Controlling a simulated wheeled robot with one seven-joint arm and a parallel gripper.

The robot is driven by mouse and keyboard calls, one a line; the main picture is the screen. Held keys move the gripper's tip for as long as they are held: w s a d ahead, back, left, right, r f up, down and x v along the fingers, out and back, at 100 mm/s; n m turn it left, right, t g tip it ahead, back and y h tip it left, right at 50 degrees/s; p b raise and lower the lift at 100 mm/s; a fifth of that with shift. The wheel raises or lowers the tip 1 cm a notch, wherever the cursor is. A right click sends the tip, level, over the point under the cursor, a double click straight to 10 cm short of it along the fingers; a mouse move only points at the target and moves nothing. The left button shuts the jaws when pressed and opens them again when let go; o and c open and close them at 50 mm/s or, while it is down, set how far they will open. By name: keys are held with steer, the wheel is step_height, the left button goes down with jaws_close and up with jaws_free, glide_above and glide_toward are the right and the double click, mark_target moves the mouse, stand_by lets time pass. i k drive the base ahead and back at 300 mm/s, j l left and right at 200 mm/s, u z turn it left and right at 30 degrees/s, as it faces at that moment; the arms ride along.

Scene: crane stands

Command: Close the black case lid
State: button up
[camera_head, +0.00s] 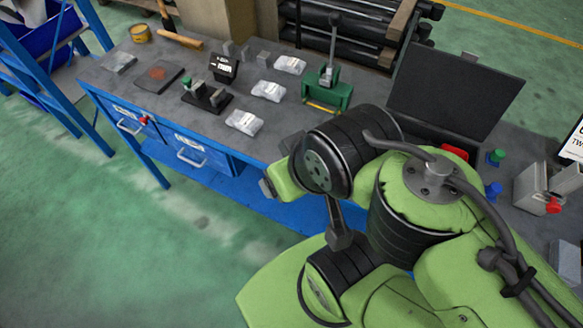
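The black case stands open on the workbench at the right, behind my green arm. Its dark lid (455,88) is raised and leans back, its flat face toward me. The case's lower part (418,131) is mostly hidden by my arm; a red item (454,152) shows at its right. My gripper (268,183) is only partly in view at the left end of my arm, by the bench's front edge. It is apart from the lid, to its left and nearer to me. Its fingers are too hidden to tell open from shut.
The grey workbench (235,70) has blue legs and drawers. A green press (328,88) stands left of the lid. Several clear bags (268,91), a black display (223,68) and a hammer (180,39) lie further left.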

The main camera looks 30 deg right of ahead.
mark_target(465, 97)
steer(key=z, duration=2.25)
